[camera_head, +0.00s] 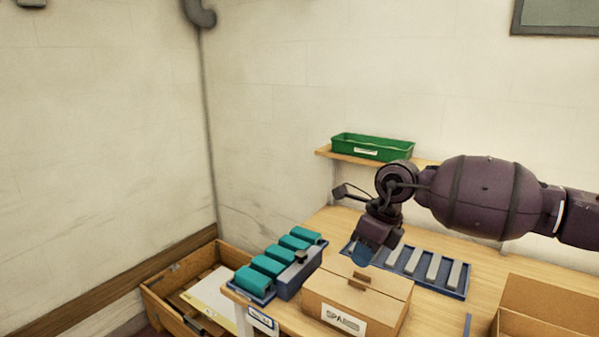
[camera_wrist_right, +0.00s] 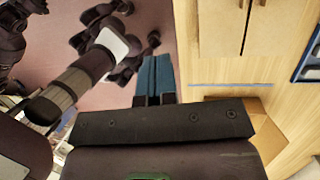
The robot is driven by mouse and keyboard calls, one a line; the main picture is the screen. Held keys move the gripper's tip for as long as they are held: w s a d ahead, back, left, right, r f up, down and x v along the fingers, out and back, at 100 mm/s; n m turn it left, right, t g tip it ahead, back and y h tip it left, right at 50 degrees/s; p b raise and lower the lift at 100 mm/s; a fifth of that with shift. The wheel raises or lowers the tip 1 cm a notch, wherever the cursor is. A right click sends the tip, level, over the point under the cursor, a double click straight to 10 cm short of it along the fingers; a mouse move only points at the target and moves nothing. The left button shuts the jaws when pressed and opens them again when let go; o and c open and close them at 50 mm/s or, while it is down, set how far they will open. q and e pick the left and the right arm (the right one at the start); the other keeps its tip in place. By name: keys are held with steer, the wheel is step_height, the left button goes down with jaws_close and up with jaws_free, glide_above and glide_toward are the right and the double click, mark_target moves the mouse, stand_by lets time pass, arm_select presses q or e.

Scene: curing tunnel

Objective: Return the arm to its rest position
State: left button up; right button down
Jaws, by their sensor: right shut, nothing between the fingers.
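My right arm comes in from the right in the head view. Its gripper (camera_head: 363,256) points down above the back of a closed cardboard box (camera_head: 360,292) with a label on its front. In the right wrist view the two blue fingers of the right gripper (camera_wrist_right: 155,80) lie together, shut with nothing between them. Beyond the fingertips that view shows floor and parts of my own body, with the box at the upper right. My left gripper shows in neither view.
A blue rack with teal blocks (camera_head: 268,265) stands left of the box. A blue tray with grey bars (camera_head: 433,268) lies behind it. A green bin (camera_head: 372,147) sits on a shelf. An open cardboard box (camera_head: 545,310) is at the right. A wooden crate (camera_head: 180,312) stands lower left.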

steer(key=s+a+r+m+t+y, duration=0.1)
steer(key=s+a+r+m+y, duration=0.25)
steer(key=a+r+y, duration=1.05)
steer(key=w+d+f+m+t+h, duration=0.2)
steer(key=d+f+m+t+h, duration=0.35)
steer(key=m, duration=0.85)
steer(key=w+d+f+m+t+h, duration=0.1)
steer(key=d+f+m+t+h, duration=0.1)
steer(key=d+f+m+t, duration=1)
steer(key=s+d+f+m+g+h, duration=0.2)
steer(key=s+f+m+h, duration=0.3)
steer(key=f+m, duration=0.5)
steer(key=s+d+f+m+g+h, duration=0.2)
steer(key=s+d+f, duration=0.3)
steer(key=s+f, duration=0.4)
steer(key=s+d+f+m+g+h, duration=0.2)
steer(key=s+d+f+m+h, duration=0.1)
steer(key=s+f, duration=0.7)
steer(key=s+d+m, duration=0.1)
steer(key=s, duration=0.2)
steer(key=shift+s+d+g, duration=0.2)
steer(key=shift+d+g, duration=0.15)
steer(key=shift+d, duration=0.05)
